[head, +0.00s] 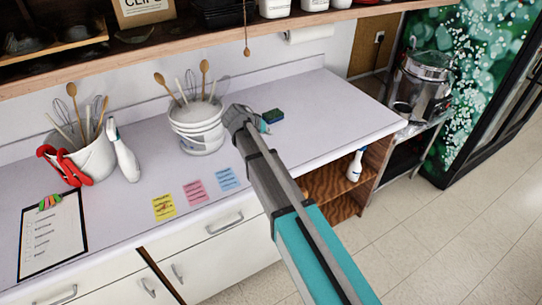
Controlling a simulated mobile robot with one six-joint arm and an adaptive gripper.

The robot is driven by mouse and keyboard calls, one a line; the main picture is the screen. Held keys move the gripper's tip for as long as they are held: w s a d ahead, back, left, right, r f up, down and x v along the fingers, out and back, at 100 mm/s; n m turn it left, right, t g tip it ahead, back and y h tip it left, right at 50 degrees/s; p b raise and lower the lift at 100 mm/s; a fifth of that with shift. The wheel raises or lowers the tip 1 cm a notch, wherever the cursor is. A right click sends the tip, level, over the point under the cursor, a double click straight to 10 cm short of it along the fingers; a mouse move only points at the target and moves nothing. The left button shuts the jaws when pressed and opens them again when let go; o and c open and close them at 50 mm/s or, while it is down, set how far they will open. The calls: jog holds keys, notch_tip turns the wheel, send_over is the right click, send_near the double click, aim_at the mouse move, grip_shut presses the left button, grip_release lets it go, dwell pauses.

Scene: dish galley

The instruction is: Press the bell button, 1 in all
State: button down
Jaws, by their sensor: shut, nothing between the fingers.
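I cannot make out a bell button anywhere in the head view. My arm reaches from the lower right over the counter (327,118). The counter behind my wrist is hidden.
Yellow (163,207), pink (195,192) and blue (227,179) notes lie in front. The right counter is clear.

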jog(key=shift+f+b, duration=3.8)
jog(key=shift+f, duration=0.2)
jog(key=shift+s+f+b, duration=0.1)
jog(key=shift+f+b, duration=0.85)
jog(key=shift+r, duration=0.2)
jog(key=shift+r+p, duration=0.8)
jog(key=shift+p, duration=0.2)
jog(key=shift+r, duration=0.1)
jog(key=shift+r+p, duration=2.4)
jog(key=shift+p, duration=0.1)
